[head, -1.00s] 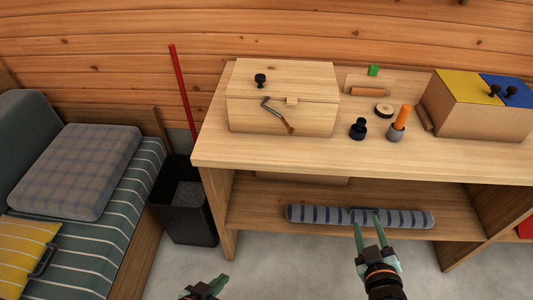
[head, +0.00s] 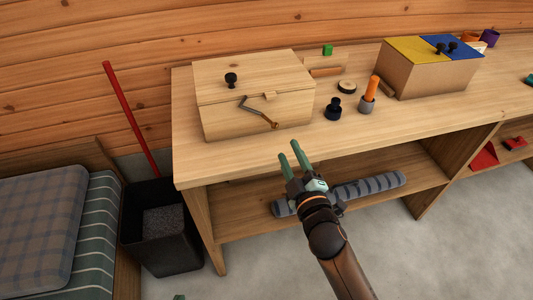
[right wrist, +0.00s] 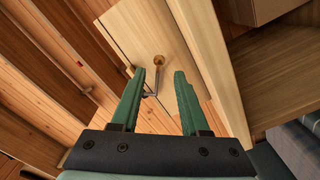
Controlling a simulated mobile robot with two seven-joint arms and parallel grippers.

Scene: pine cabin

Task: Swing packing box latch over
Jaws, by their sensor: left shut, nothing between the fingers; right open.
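The packing box (head: 225,118) is a pale wooden box with a black lid knob (head: 231,79), standing at the left of the bench top. Its latch (head: 257,114) is a bent grey metal arm on the box front, slanting down right to a copper-coloured end (head: 275,125). My right gripper (head: 288,148) is open and empty, in front of the bench edge and apart from the latch. In the right wrist view the latch's copper end (right wrist: 158,60) shows beyond and between the open fingers (right wrist: 160,88). Only a fingertip of my left gripper (head: 179,297) shows at the bottom edge.
Right of the box stand a dark knobbed piece (head: 333,109), a grey cup with an orange peg (head: 367,101) and a yellow-and-blue-lidded box (head: 430,77). A striped roll (head: 365,187) lies on the lower shelf. A black bin (head: 160,240) stands left of the bench.

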